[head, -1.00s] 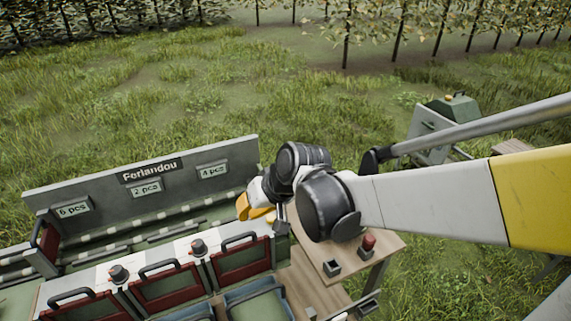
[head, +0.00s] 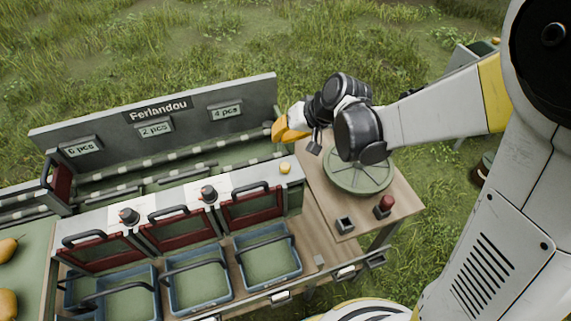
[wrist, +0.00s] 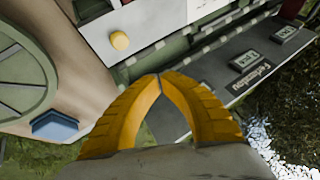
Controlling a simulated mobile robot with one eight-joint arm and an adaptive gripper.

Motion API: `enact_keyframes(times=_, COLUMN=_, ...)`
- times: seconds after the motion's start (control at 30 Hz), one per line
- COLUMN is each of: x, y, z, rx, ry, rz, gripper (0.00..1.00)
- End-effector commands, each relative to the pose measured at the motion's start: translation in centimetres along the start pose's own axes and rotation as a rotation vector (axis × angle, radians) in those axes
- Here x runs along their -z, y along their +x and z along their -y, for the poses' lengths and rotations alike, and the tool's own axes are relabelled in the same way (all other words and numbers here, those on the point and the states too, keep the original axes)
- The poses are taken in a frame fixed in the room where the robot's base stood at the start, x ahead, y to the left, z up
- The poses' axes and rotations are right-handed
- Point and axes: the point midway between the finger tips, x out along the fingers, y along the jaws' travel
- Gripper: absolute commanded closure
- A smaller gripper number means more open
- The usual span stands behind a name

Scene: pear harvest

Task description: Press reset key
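A small round yellow button (head: 285,168) sits at the right end of the sorter's white top strip. It also shows in the wrist view (wrist: 120,41), up and left of my fingertips. No reset label is readable. My gripper (head: 278,131) is above and behind this button in the head view, by the right end of the sign board. In the wrist view its yellow fingers (wrist: 159,77) meet at the tips with nothing seen between them. They appear apart from the button.
The sign board (head: 105,130) reads Ferlandou, with 6, 2 and 4 pcs plates. A green round disc (head: 345,181), a small dark box (head: 345,224) and a red knob (head: 385,203) are on the wooden table. Blue crates (head: 267,255) stand in front. Pears (head: 8,249) lie far left.

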Motion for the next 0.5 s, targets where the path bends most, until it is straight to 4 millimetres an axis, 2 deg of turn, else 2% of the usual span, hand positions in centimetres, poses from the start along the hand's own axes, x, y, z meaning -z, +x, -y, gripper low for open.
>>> enact_keyframes(times=0.27, x=-1.2, y=2.2, z=-1.2, rx=0.000, ry=0.000, rz=0.000, gripper=1.00)
enact_keyframes(times=0.5, x=-2.7, y=5.1, z=-2.7, rx=0.000, ry=0.000, rz=0.000, gripper=1.00)
